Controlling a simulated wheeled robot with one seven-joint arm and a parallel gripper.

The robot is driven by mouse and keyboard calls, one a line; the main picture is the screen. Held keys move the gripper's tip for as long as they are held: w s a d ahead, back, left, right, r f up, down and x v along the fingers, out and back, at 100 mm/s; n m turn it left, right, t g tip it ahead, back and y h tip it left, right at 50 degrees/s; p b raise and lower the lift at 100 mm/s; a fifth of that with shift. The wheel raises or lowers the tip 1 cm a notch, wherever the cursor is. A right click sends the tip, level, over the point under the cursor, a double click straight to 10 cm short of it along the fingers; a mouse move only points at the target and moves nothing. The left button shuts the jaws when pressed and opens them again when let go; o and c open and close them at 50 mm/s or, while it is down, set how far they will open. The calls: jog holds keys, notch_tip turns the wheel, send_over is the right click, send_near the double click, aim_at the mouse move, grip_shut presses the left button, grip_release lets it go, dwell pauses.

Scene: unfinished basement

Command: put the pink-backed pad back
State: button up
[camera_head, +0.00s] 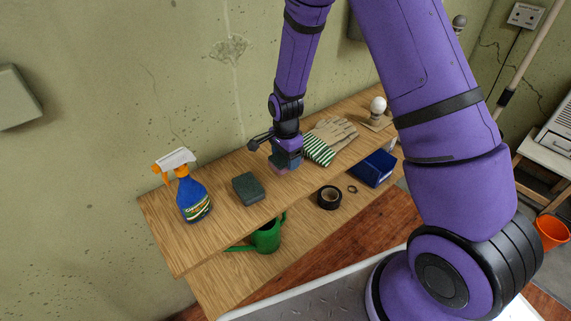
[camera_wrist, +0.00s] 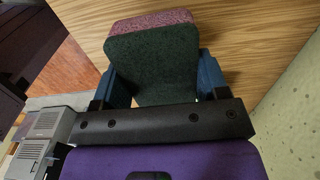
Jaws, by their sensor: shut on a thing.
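The pink-backed pad, dark green on one face and pink on the other, is between the blue fingers of my gripper (camera_wrist: 163,82). In the wrist view its dark green face (camera_wrist: 155,58) is towards the camera, and a pink strip shows beyond it. In the head view my gripper (camera_head: 287,160) is low over the wooden shelf top (camera_head: 305,186), between a dark green pad (camera_head: 249,189) and the glove. A little pink shows under the fingers. I cannot tell whether the held pad touches the wood.
A spray bottle (camera_head: 192,195) stands at the left end. A striped-cuff glove (camera_head: 332,137), a bulb (camera_head: 377,107) and a blue box (camera_head: 374,168) lie to the right. Black tape (camera_head: 329,197) and a small ring (camera_head: 352,189) are near the front. A green watering can (camera_head: 266,237) is below.

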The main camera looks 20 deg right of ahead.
aim_at(285, 164)
jog(key=shift+w, duration=0.25)
jog(key=shift+f, duration=1.8)
jog(key=o, duration=0.8)
jog(key=shift+f, duration=0.1)
